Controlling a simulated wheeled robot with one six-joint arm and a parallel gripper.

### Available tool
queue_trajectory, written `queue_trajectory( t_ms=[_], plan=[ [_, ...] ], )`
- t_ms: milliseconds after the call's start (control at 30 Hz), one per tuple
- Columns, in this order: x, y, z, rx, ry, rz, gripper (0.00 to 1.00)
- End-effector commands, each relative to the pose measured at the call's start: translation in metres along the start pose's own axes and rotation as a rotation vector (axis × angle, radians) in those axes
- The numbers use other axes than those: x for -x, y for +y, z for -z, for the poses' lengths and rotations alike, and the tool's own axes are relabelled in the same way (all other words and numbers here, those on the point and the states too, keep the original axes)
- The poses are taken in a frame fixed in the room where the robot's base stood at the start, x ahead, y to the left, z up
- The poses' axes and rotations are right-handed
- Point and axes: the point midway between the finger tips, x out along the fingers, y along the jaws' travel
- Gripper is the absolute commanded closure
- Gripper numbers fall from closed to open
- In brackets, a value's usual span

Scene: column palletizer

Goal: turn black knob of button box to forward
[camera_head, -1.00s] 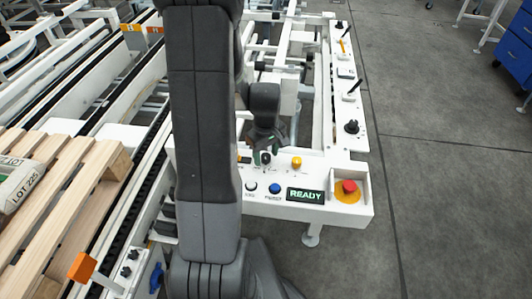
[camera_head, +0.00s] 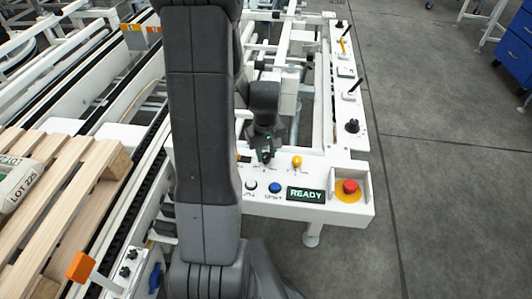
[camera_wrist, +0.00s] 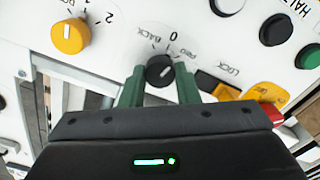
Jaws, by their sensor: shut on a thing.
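The white button box (camera_head: 225,207) sits at the near end of the white frame in the head view. Its black knob (camera_wrist: 160,70) is in the middle of the wrist view, with the marks BACK, 0 and what looks like FWD printed beside it. A short white line shows on the knob; I cannot tell for certain which mark it points to. My gripper (camera_wrist: 161,84) is shut on the knob, one green finger on each side. In the head view my gripper (camera_head: 266,155) comes down on the panel and hides most of the knob.
A yellow knob (camera_head: 297,162), a blue button (camera_head: 274,188), a lit READY display (camera_head: 305,194) and a red emergency stop (camera_head: 350,187) share the panel. A black knob (camera_head: 352,126) stands on the right rail.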

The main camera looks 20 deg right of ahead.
Motion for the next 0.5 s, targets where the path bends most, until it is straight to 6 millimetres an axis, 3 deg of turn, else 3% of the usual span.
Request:
queue_trajectory(
  t_ms=[500],
  plan=[
    [0.0000, 0.0002, 0.0002, -0.401, 0.001, -0.001, 0.94]
  ],
)
